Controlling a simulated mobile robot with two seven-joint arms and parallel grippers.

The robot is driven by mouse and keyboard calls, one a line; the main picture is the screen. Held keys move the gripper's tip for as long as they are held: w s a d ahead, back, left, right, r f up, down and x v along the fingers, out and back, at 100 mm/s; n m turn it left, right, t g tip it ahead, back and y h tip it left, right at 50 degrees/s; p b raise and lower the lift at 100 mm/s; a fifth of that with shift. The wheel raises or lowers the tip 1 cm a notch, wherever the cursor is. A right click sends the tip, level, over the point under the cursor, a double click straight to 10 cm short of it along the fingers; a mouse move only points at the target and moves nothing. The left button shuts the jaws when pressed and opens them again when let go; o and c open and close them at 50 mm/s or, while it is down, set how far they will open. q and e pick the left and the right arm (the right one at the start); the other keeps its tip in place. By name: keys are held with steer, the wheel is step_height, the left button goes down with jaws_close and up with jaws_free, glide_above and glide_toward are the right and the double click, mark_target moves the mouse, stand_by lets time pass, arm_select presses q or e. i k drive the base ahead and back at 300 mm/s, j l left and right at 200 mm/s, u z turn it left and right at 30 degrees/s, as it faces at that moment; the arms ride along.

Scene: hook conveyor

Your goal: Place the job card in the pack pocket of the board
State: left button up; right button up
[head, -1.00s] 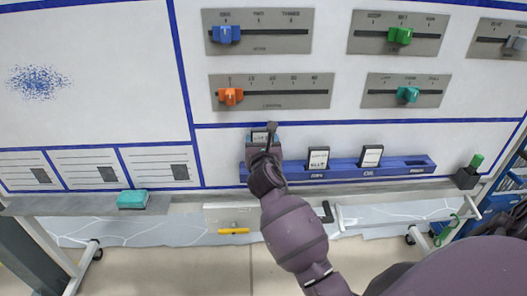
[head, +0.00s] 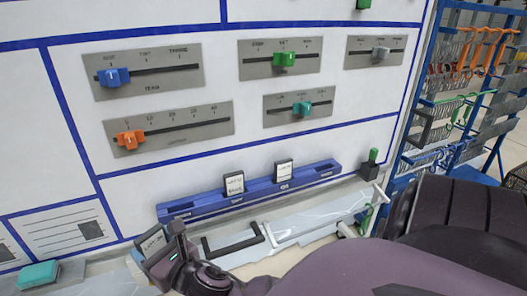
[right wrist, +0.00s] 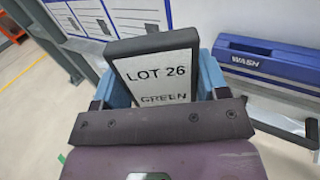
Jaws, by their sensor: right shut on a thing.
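The job card (right wrist: 158,72) is white in a dark frame and reads "LOT 26 GREEN". It also shows in the head view (head: 151,242), tilted. My right gripper (head: 162,254) is shut on it, with blue fingers at its sides in the right wrist view (right wrist: 160,85). The card is below and left of the blue pocket rail (head: 205,205), apart from it. The rail runs along the lower board (head: 215,155); its left pocket reads "WASH" in the right wrist view. Two cards (head: 234,183) (head: 283,172) stand in the middle pockets. The rightmost pocket looks empty; its label is unreadable. My left gripper is out of view.
Slider panels (head: 166,128) with coloured knobs sit above the rail. A ledge with a teal eraser (head: 38,275) is at lower left. A green marker in a dark holder (head: 369,168) stands right of the rail. A blue rack (head: 465,90) is at the right.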

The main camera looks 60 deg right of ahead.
mark_target(324, 173)
steer(key=l+z, duration=0.35)
steer(key=l, duration=0.25)
steer(key=i+l+z, duration=0.1)
steer(key=l+z, duration=0.3)
steer(key=l, duration=0.15)
steer(key=i+l+z, duration=0.15)
steer(key=l+z, duration=0.2)
steer(key=l, duration=0.2)
